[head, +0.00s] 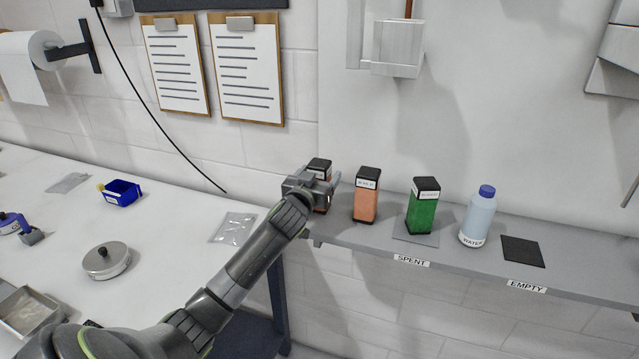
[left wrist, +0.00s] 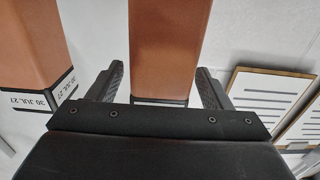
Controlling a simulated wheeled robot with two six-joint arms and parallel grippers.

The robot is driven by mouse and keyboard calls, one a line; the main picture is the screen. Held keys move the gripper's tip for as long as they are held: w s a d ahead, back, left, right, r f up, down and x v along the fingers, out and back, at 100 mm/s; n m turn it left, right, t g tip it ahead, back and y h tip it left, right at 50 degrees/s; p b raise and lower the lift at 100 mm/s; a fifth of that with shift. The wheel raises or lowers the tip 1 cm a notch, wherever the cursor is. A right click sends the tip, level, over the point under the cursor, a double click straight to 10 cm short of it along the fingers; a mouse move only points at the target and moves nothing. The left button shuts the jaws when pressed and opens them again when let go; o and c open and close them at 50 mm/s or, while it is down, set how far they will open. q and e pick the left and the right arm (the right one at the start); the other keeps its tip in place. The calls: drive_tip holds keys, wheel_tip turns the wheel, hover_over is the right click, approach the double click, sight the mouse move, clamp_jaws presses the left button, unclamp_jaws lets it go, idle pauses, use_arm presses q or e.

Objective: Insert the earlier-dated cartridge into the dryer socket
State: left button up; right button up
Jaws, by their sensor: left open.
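Two orange cartridges with black caps stand upright on the grey shelf. The left orange cartridge (head: 320,165) is partly hidden by my left gripper (head: 318,187). In the left wrist view this orange cartridge (left wrist: 167,45) stands between the two open fingers, with visible gaps beside it. The right orange cartridge (head: 366,207) stands just to the right of the gripper; it also shows in the left wrist view (left wrist: 38,35), its label upside down and reading 30 JUL 27. The left cartridge's date is not readable. I cannot identify the dryer socket. My right gripper is out of view.
A green cartridge (head: 423,214) stands on a grey pad above the SPENT label (head: 412,260). A water bottle (head: 478,217) and a bare dark pad (head: 523,251) by the EMPTY label are farther right. A white table (head: 165,250) with small items lies left.

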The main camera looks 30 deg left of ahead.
use_arm(q)
drive_tip(key=shift+w, duration=0.3)
drive_tip(key=c, duration=1.2)
